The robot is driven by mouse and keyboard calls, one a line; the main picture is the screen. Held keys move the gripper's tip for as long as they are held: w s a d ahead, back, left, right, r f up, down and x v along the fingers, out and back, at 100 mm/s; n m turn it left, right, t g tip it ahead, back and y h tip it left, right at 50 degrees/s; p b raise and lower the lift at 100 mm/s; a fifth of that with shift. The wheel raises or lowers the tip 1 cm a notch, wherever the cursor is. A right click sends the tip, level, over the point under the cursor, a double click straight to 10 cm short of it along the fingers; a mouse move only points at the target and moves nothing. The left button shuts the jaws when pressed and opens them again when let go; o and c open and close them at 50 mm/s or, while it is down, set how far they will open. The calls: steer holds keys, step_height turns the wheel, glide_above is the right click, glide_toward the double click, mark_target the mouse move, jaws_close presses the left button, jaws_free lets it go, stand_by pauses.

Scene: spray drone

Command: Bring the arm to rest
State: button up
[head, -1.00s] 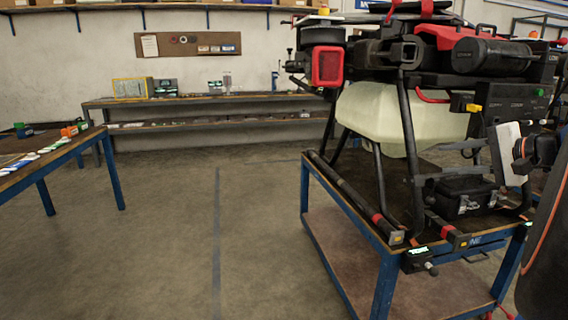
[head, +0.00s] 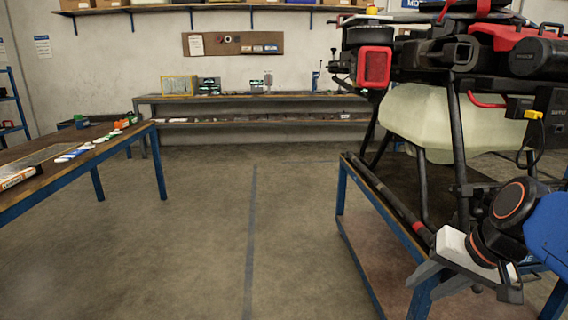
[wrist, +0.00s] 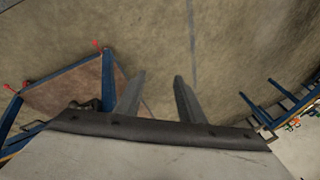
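My gripper (head: 462,284) is low at the right of the head view, at the end of my arm, in front of the drone's cart. In the wrist view my gripper (wrist: 159,75) has its two grey fingers apart, with only bare floor between their tips. It holds nothing. The fingers point down toward the floor beside the cart. The spray drone (head: 420,110), with a pale tank, black legs and red parts, stands on the cart. My arm hides part of its lower right side.
The blue-framed cart (head: 343,190) stands close at right; its frame also shows in the wrist view (wrist: 108,80). A blue-legged table (head: 160,165) with small coloured items is at left. A long bench (head: 250,98) lines the back wall. The floor (head: 200,235) between is clear.

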steer(key=s+f+n+h, duration=0.2)
steer(key=s+f+n, duration=0.2)
steer(key=s+f, duration=0.1)
steer(key=shift+s+a+f+h, duration=0.2)
steer(key=shift+s+f+h, duration=0.1)
steer(key=shift+s, duration=0.3)
steer(key=shift+d, duration=0.1)
steer(key=shift+c, duration=0.6)
